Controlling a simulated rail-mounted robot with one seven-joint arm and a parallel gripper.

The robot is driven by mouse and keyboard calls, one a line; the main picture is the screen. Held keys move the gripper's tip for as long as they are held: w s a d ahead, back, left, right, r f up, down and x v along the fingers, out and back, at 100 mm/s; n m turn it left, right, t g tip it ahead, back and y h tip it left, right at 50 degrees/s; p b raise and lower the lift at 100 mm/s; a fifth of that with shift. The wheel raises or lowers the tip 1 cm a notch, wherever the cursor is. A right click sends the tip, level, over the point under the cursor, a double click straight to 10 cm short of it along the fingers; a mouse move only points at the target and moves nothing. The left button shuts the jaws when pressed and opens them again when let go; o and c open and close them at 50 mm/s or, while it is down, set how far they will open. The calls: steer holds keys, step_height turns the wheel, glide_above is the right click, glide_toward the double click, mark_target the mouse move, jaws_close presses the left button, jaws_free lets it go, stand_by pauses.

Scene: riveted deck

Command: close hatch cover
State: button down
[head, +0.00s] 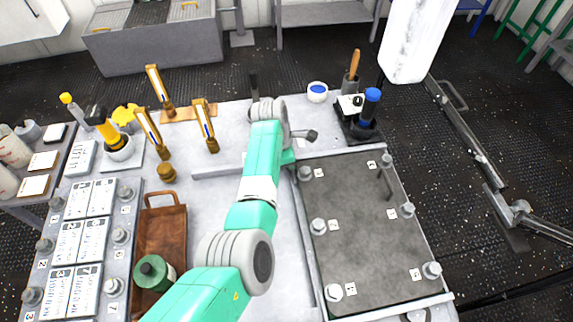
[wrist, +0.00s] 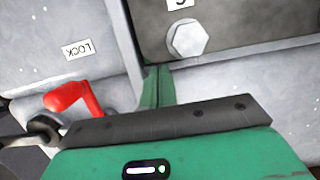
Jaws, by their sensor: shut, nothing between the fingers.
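The hatch cover (head: 355,245) is a dark grey plate with hex bolts, number labels and a bar handle (head: 388,182). It looks flat, bordered by pale rails; I cannot tell whether it is fully seated. My gripper (head: 289,157) is at its far left corner in the head view, partly hidden by my arm. In the wrist view, my gripper (wrist: 157,85) is shut and empty, its green fingers beside the plate's corner bolt (wrist: 187,38). Contact is unclear.
Upright brass-coloured tools (head: 160,90), a brown tray (head: 160,240) with a green-topped canister (head: 153,272) and a numbered panel (head: 80,240) stand left. A blue-topped tool (head: 370,105), a brush cup (head: 350,85) and a bowl (head: 317,92) stand beyond the plate.

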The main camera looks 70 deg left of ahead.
steer(key=shift+w+d+r, duration=0.1)
steer(key=shift+w, duration=0.05)
steer(key=p+v, duration=1)
